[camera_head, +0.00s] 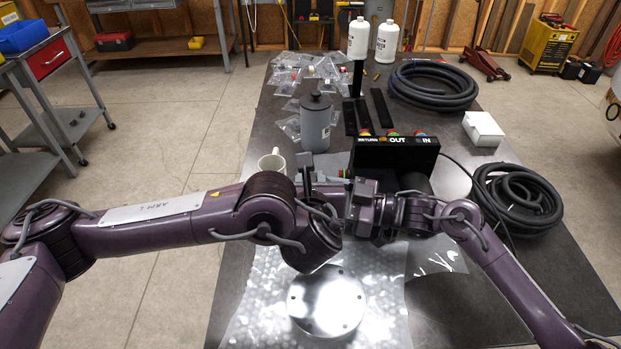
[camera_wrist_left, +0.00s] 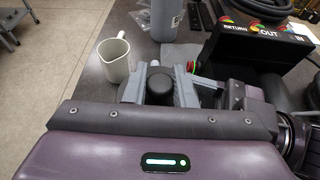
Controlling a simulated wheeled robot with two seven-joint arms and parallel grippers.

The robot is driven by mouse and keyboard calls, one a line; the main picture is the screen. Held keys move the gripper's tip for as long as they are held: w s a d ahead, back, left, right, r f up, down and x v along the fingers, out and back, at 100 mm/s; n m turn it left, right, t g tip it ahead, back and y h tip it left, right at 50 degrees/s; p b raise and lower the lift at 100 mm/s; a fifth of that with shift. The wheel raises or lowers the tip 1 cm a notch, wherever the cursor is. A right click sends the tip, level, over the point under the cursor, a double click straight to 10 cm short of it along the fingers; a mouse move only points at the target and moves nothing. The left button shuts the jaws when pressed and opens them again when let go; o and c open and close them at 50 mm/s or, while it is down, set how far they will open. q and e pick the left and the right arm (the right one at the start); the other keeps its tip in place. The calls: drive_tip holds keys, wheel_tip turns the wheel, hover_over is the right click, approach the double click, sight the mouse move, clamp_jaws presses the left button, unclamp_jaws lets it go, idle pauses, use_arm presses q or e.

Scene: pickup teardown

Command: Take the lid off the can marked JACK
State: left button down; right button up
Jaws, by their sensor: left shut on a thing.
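A grey can (camera_head: 315,130) stands upright on the dark table, with a dark knobbed lid (camera_head: 316,100) on it. I cannot read any marking on it. Its lower body shows at the top of the left wrist view (camera_wrist_left: 166,20). My left gripper (camera_head: 318,186) is on the near side of the can, apart from it. In the left wrist view it is shut on a dark round-topped thing (camera_wrist_left: 160,84), which I cannot identify. My right gripper (camera_head: 352,200) is close beside the left one, and its fingers are largely hidden.
A white mug (camera_head: 273,162) stands left of the grippers. A black box (camera_head: 394,154) marked RETURN, OUT and IN stands right of the can. Behind are white bottles (camera_head: 387,42), bagged parts (camera_head: 290,80) and coiled hose (camera_head: 433,86). More hose (camera_head: 517,200) lies at right.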

use_arm(q)
drive_tip(key=shift+r, duration=0.2)
idle(0.5)
drive_tip(key=shift+r, duration=0.85)
drive_tip(key=shift+r, duration=0.1)
drive_tip(key=shift+r, duration=2)
use_arm(e)
drive_tip(key=o, duration=1.5)
